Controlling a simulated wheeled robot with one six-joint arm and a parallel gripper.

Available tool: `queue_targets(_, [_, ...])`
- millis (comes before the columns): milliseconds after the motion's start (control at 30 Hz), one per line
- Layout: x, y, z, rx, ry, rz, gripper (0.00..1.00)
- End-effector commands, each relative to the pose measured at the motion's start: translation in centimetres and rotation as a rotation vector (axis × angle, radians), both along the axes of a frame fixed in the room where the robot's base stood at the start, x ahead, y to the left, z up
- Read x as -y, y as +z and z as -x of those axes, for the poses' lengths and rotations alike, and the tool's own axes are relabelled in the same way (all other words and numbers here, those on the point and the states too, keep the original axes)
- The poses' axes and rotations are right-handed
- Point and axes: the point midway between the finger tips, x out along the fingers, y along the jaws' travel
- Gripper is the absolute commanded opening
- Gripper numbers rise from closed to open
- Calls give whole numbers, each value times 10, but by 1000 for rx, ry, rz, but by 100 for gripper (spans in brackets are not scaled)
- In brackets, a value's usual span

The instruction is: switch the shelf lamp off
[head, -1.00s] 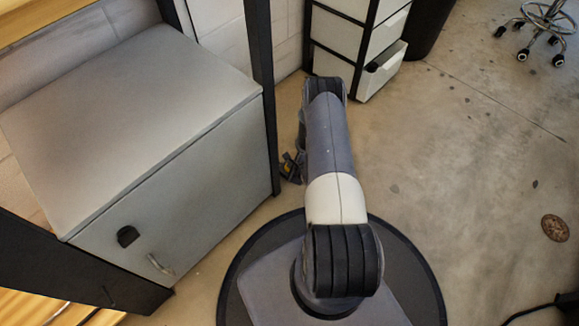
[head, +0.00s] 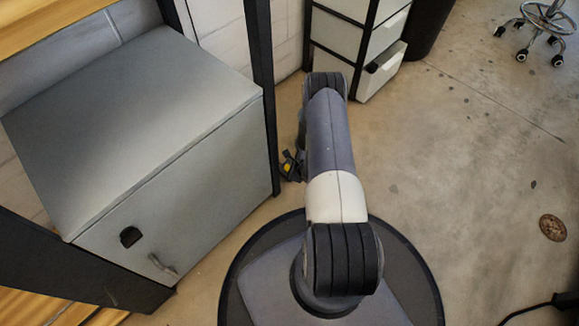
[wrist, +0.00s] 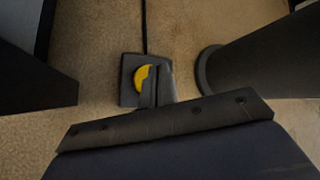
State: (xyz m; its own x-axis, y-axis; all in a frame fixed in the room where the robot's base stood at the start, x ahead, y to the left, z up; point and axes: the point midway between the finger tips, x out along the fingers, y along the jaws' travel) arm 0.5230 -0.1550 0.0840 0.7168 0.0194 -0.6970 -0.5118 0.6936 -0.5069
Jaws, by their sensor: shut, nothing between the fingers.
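The shelf lamp itself is in neither view. A dark square foot switch with a round yellow button (wrist: 143,76) lies on the floor in the wrist view, with a black cord running up from it. My gripper (wrist: 158,82) is shut and empty, pointing down over the switch and hiding the right part of the button. Whether the fingertips touch the button cannot be told. In the head view the yellow button (head: 286,168) shows small beside my arm, with my gripper mostly hidden behind the arm.
A grey cabinet (head: 185,190) with a handle stands at left, framed by dark posts (head: 262,95). A white drawer unit (head: 345,45) is at the back, one drawer pulled out. A wheeled stool (head: 545,25) is at far right. The floor between is mostly clear.

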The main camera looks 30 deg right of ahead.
Motion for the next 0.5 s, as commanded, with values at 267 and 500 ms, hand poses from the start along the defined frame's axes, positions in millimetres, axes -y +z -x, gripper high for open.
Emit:
queue_targets(267, [0,30,0,1,-1,0,0])
queue_targets(500, [0,53,0,0,0,0,0])
